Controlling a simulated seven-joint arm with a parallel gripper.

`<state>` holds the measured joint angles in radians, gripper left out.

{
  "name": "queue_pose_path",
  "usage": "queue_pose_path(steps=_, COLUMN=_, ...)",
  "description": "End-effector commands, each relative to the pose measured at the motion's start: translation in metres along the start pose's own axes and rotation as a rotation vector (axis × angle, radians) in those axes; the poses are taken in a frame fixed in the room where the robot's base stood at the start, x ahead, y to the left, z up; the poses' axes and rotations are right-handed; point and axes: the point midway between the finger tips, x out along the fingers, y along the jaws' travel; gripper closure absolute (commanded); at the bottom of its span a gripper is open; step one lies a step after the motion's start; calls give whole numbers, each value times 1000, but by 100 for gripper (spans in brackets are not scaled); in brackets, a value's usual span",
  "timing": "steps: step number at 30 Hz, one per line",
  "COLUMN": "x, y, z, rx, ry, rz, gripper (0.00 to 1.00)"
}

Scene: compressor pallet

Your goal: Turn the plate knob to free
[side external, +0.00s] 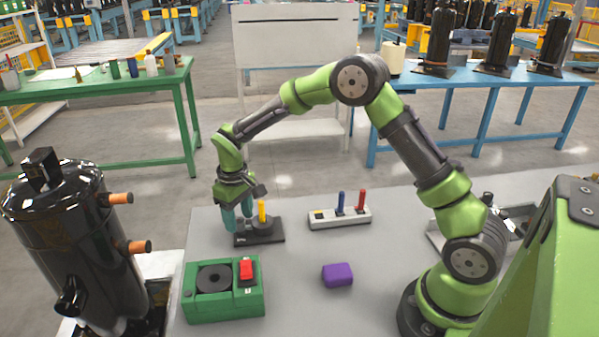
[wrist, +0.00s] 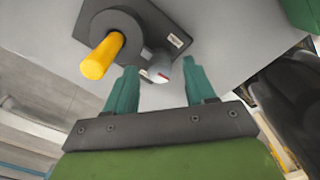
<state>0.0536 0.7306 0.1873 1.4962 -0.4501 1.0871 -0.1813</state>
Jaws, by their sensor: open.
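A dark plate (side external: 272,240) lies on the grey table and carries a round disc with an upright yellow peg (side external: 262,212). In the wrist view the plate (wrist: 160,25) is at the top, with the yellow peg (wrist: 102,56) left of my fingers. My gripper (side external: 236,218) points down at the plate's left side. Its teal fingers (wrist: 160,80) are open, with no visible grip on the knob. In the side view the fingers hide the knob.
A green box (side external: 222,305) with a black disc and red switch stands in front of the plate. A grey block (side external: 335,220) with blue and red pegs is right of it. A purple block (side external: 337,275) lies nearer. A black compressor (side external: 75,245) stands left.

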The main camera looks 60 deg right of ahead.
Motion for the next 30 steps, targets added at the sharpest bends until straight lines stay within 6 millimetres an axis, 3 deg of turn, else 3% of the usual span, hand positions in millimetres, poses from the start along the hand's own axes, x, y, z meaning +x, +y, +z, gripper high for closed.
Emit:
queue_pose_path(steps=10, x=4, y=0, z=0, rx=0, ry=0, rz=0, gripper=45)
queue_pose_path(steps=21, x=4, y=0, z=0, rx=0, ry=0, rz=0, gripper=100)
queue_pose_path(steps=30, x=3, y=0, z=0, rx=-38, ry=0, rz=0, gripper=100)
